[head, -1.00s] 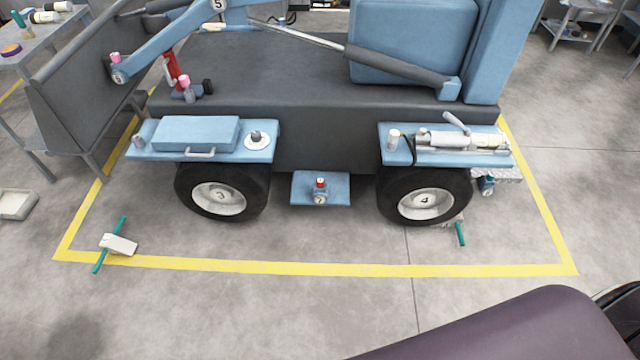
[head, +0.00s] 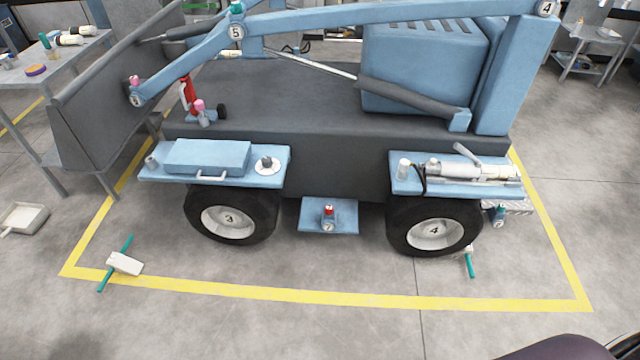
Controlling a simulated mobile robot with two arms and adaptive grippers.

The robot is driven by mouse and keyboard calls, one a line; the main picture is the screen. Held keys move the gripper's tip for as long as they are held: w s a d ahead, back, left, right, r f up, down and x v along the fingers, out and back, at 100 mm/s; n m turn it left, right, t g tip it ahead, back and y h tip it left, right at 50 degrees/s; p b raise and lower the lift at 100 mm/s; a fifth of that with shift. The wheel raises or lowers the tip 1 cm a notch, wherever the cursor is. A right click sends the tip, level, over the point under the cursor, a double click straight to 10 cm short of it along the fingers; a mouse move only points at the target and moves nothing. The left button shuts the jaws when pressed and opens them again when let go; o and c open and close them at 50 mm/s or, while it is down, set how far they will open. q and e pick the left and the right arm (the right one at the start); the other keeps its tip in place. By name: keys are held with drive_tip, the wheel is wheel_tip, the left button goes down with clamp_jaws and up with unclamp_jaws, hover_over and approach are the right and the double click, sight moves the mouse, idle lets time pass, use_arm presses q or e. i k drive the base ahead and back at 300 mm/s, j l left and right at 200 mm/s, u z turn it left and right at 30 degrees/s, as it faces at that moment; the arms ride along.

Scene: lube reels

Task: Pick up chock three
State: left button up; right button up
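A white wedge-shaped chock (head: 126,263) with a teal bar handle (head: 104,279) lies on the floor at the left front corner of the yellow outline, to the left of the wheel marked 3 (head: 228,221). It is apart from that wheel. A second teal handle (head: 470,263) shows beside the wheel marked 4 (head: 434,233), with most of its pale block hidden behind the tyre. I cannot read a number on either chock. Neither of my grippers is in view.
The blue and grey machine (head: 300,115) stands inside the yellow floor line (head: 330,299). A pale tray (head: 22,219) lies on the floor at the far left. A workbench (head: 75,55) stands at the upper left. The floor in front of the line is mostly clear.

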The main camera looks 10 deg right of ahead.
sight(119, 263)
drive_tip(key=u, duration=1.2)
